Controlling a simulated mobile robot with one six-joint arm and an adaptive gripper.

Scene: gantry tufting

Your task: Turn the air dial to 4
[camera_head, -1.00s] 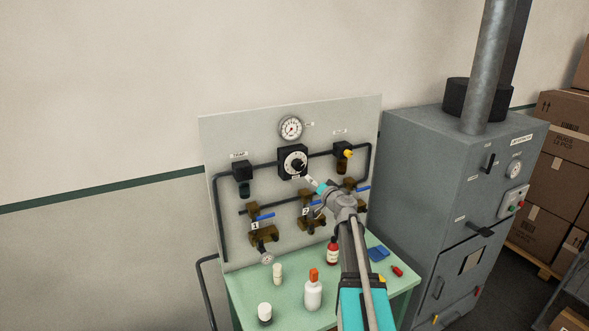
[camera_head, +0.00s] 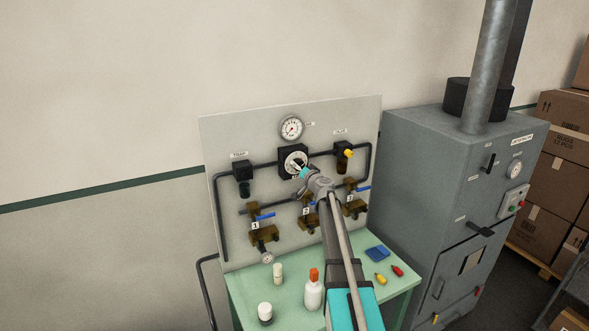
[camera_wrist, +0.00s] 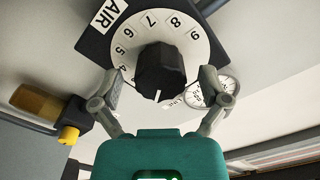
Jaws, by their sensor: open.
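The air dial (camera_head: 292,158) is a black square plate with a white numbered disc and a black knob, on the upright panel below a round gauge. In the wrist view its black knob (camera_wrist: 160,70) fills the middle, with a white mark near the bottom of its face. An AIR label (camera_wrist: 110,14) sits at the plate's upper left. My gripper (camera_wrist: 163,82) is open, one finger on each side of the knob; I cannot tell whether either finger touches it. In the head view my gripper (camera_head: 300,171) is at the dial's lower right and covers part of it.
A round gauge (camera_head: 291,128) is above the dial. A black regulator (camera_head: 243,178) and one with a yellow knob (camera_head: 343,152) flank it. Several blue-handled valves (camera_head: 264,217) are below. A white bottle (camera_head: 313,292) with an orange cap stands on the green table (camera_head: 285,312).

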